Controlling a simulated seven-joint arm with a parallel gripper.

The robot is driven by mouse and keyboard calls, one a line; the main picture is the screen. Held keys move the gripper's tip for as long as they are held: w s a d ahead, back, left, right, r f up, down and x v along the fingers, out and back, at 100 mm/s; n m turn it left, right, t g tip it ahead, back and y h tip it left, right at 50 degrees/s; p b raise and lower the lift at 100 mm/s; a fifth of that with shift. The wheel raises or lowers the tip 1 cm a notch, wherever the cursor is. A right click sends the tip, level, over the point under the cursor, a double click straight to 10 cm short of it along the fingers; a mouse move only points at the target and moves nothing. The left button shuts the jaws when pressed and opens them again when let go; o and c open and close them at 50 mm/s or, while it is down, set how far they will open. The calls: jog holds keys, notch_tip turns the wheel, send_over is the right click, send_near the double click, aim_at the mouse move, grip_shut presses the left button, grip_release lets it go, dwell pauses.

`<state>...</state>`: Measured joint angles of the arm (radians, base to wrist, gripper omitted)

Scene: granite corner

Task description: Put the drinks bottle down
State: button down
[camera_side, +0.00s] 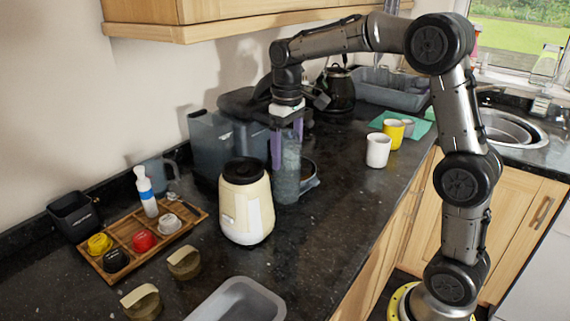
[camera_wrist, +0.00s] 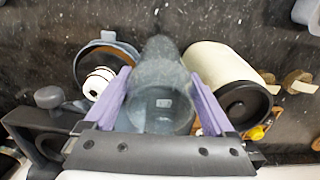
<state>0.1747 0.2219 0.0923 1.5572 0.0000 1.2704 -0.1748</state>
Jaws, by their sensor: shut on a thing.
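The drinks bottle (camera_side: 286,168) is a tall, see-through grey-green cylinder. It is upright between the purple fingers of my gripper (camera_side: 286,147), which is shut on its upper part from above. Its base is at or very near the dark worktop; I cannot tell whether it touches. In the wrist view the bottle (camera_wrist: 160,88) fills the space between the two fingers of my gripper (camera_wrist: 162,98), and I look down on its round top.
A cream appliance with a black top (camera_side: 246,203) stands close to the bottle in front. A round dark-rimmed item (camera_side: 308,172) is close behind. A wooden tray (camera_side: 189,222) holds coloured items at left. White (camera_side: 378,151) and yellow (camera_side: 393,134) mugs stand right; worktop (camera_side: 345,210) between is clear.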

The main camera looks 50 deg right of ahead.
jog(key=shift+w+d+f, duration=0.1)
jog(key=shift+w+f, duration=0.1)
jog(key=shift+f, duration=0.8)
jog(key=shift+w+f, duration=0.15)
jog(key=shift+f, duration=0.8)
grip_release()
jog(key=shift+f, duration=0.2)
jog(key=shift+r, duration=0.1)
